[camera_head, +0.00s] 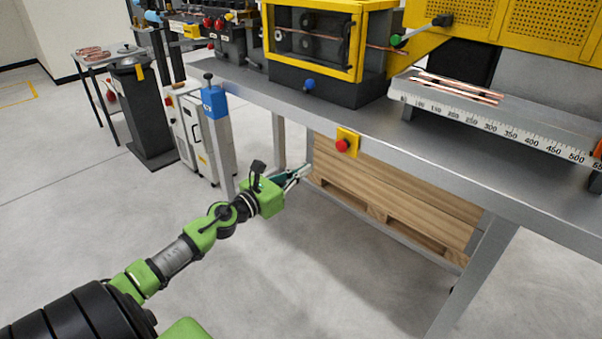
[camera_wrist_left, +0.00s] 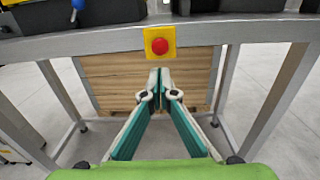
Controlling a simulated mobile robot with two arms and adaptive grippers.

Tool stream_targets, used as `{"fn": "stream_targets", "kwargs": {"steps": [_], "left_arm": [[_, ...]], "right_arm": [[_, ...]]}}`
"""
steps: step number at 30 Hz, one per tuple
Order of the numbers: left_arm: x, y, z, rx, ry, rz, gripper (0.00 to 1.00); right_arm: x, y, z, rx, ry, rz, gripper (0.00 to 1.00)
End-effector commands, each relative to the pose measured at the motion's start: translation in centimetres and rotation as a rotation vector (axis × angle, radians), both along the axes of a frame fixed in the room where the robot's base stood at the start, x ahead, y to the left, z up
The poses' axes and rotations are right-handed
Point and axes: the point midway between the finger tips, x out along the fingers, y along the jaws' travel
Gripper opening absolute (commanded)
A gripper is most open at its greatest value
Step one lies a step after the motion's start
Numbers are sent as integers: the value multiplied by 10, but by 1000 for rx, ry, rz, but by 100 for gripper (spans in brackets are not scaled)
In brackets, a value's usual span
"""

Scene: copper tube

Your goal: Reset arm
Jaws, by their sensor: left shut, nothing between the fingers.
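My left gripper (camera_head: 300,172) is at the end of the green and grey arm that comes in from the lower left in the head view. It is in front of the workbench and below the level of its top. In the left wrist view its two fingers (camera_wrist_left: 160,78) meet at the tips, with nothing between them. They point towards the bench front, just below a red button (camera_wrist_left: 160,46) on a yellow plate. The same red button (camera_head: 343,145) shows in the head view, to the right of the gripper. My right gripper is not in view.
The grey workbench (camera_head: 400,150) carries a yellow-framed machine (camera_head: 315,45) and a ruler (camera_head: 490,130) with copper tubes (camera_head: 460,88) behind it. Wooden pallets (camera_head: 400,200) stand under it. A post with a blue block (camera_head: 214,101) is left of the gripper. Open floor (camera_head: 90,210) lies left.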

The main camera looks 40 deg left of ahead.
Motion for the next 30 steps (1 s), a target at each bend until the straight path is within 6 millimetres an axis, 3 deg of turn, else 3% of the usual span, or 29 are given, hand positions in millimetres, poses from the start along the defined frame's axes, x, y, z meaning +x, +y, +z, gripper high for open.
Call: {"fn": "stream_targets", "kwargs": {"steps": [19, 22, 26, 30], "left_arm": [[-3, 0, 0, 0, 0, -1, 0], [-4, 2, -8, -30, 13, 9, 0], [-10, 16, -55, -215, 82, 70, 0], [-33, 34, -150, -572, 203, 210, 0]], "right_arm": [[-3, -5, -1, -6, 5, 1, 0], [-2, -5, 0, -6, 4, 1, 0], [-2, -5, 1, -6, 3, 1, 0], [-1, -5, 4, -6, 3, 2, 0]]}}
